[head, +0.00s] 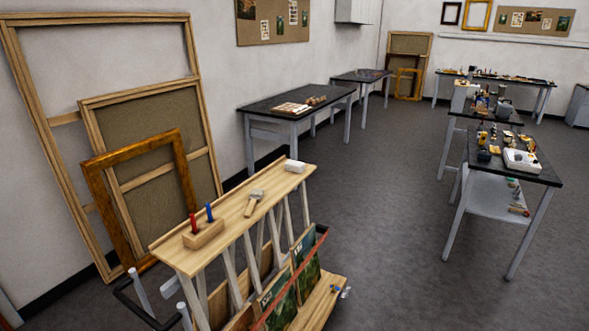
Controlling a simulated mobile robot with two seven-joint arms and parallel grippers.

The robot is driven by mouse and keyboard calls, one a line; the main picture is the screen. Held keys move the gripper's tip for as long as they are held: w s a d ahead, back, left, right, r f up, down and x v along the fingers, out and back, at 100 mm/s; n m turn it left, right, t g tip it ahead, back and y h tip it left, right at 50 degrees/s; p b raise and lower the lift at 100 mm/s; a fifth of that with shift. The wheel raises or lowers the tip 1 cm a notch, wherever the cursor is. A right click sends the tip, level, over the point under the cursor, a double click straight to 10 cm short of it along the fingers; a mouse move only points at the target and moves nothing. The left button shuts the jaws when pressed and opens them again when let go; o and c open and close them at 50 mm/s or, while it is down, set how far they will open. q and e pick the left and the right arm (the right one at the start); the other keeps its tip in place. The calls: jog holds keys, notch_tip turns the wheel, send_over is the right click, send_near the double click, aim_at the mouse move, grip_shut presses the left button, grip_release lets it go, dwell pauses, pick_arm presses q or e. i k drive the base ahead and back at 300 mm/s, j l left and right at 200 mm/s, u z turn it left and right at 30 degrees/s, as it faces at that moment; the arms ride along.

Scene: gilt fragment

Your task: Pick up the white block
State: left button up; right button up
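A small white block (294,166) lies at the far right end of the narrow wooden top (232,212) of a slatted rack. It sits flat near the corner, apart from the other items there. Neither of my grippers is in the head view.
The rack top also holds a brush-like tool (254,202) and a wooden holder (203,233) with red and blue pieces. Frames (140,190) lean on the left wall. Dark worktables (297,103) stand behind and at right (540,174). Grey floor (390,230) between is clear.

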aim_at(293, 167)
jog(key=i+l+u, duration=0.1)
jog(key=u, duration=0.95)
jog(key=i+l+u, duration=0.15)
jog(key=l+u, duration=1.05)
jog(key=l, duration=1.45)
jog(key=k+l+u, duration=0.15)
jog(key=l, duration=0.6)
jog(key=k+l, duration=0.1)
jog(key=l, duration=0.6)
